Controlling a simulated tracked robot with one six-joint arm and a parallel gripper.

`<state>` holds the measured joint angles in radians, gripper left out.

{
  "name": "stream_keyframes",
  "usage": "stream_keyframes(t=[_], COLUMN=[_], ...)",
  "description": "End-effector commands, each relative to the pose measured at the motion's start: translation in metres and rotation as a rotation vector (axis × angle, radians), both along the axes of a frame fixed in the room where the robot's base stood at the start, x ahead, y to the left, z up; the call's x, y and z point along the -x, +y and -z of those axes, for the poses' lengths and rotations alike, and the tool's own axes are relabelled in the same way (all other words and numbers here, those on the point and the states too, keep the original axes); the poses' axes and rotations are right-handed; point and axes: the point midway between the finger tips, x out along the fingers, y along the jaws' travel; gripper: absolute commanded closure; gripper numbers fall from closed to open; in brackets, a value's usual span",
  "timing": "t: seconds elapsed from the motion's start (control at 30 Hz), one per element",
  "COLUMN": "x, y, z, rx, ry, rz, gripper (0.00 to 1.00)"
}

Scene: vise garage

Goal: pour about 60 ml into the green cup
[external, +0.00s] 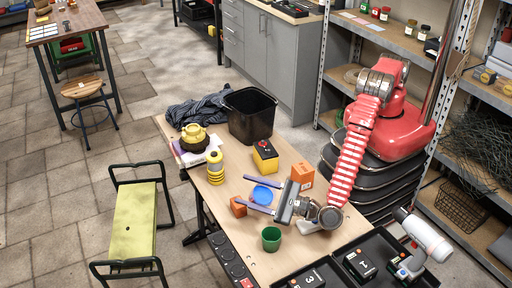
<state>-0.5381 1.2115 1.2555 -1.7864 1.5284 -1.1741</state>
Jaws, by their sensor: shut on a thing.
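The green cup (271,239) stands upright near the table's front edge. Whether anything is in it is too small to tell. My gripper (250,192) is a little above and behind the cup in the picture, pointing left. Its two long purple fingers are shut on a round blue vessel (262,194), which lies between them. Its shape below the rim is hard to make out, and its contents cannot be seen. I cannot tell how far it is above the table, and no stream of liquid shows.
An orange block (238,206) is close to the left fingers, and an orange box (302,175) stands behind the gripper. A yellow-black box (265,155), ringed yellow cylinder (215,168), yellow kettle (194,138) and black bin (251,116) stand further back. Black trays (335,262) edge the right front.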

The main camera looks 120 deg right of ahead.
Motion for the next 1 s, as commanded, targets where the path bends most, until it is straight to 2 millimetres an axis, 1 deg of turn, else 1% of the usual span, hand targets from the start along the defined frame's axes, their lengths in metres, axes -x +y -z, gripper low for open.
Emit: stream_keyframes(t=[1.0], x=[-0.0008], y=[0.0045], z=[-0.0107], rx=[0.130], ry=[0.021], rz=[0.000], gripper=[0.76])
